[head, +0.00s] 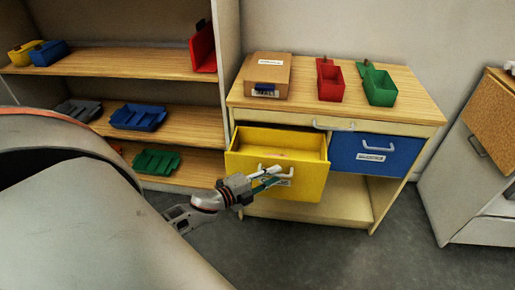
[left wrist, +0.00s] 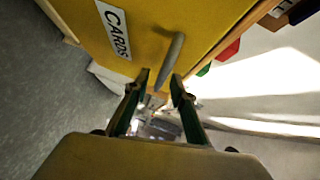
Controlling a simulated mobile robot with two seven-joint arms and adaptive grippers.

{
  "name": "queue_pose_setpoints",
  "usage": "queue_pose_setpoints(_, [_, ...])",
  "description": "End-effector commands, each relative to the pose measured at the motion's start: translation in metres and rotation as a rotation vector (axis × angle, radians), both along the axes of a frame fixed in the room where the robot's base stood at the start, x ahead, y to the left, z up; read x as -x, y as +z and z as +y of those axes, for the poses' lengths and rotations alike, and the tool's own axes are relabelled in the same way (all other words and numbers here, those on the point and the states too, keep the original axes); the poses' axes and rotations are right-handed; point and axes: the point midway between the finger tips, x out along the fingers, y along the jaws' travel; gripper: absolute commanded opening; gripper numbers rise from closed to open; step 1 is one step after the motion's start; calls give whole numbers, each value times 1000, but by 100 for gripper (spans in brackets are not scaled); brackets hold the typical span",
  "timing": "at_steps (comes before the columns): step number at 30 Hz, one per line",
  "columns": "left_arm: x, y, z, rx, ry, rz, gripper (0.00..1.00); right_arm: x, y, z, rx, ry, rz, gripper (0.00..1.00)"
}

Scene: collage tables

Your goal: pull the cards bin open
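The cards bin (head: 252,165) is a yellow drawer in the wooden-topped cabinet. My left gripper (head: 272,178) is at the bin's front, by the handle. In the left wrist view its fingertips (left wrist: 160,79) are apart, with the handle's lower end between or just beyond them; I see no firm contact. My right gripper is not in view.
A blue drawer (head: 372,153) sits shut to the right. A cardboard box (head: 267,70), a red bin (head: 329,82) and a green bin (head: 378,88) stand on the cabinet top. Shelves with small bins are at left. Grey floor (head: 330,255) in front is clear.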

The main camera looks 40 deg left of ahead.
Motion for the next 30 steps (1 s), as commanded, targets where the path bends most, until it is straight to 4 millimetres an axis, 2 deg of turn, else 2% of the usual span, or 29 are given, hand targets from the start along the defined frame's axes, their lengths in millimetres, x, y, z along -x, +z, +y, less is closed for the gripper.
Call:
queue_pose_setpoints(9, [60, 8, 15, 1, 2, 4, 25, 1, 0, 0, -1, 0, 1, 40])
queue_pose_setpoints(15, [88, 12, 22, 0, 2, 2, 25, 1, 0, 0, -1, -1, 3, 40])
queue_pose_setpoints(21, [100, 15, 26, 0, 2, 1, 25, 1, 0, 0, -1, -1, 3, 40])
queue_pose_setpoints(30, [101, 15, 26, 0, 1, 0, 25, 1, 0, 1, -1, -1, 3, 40])
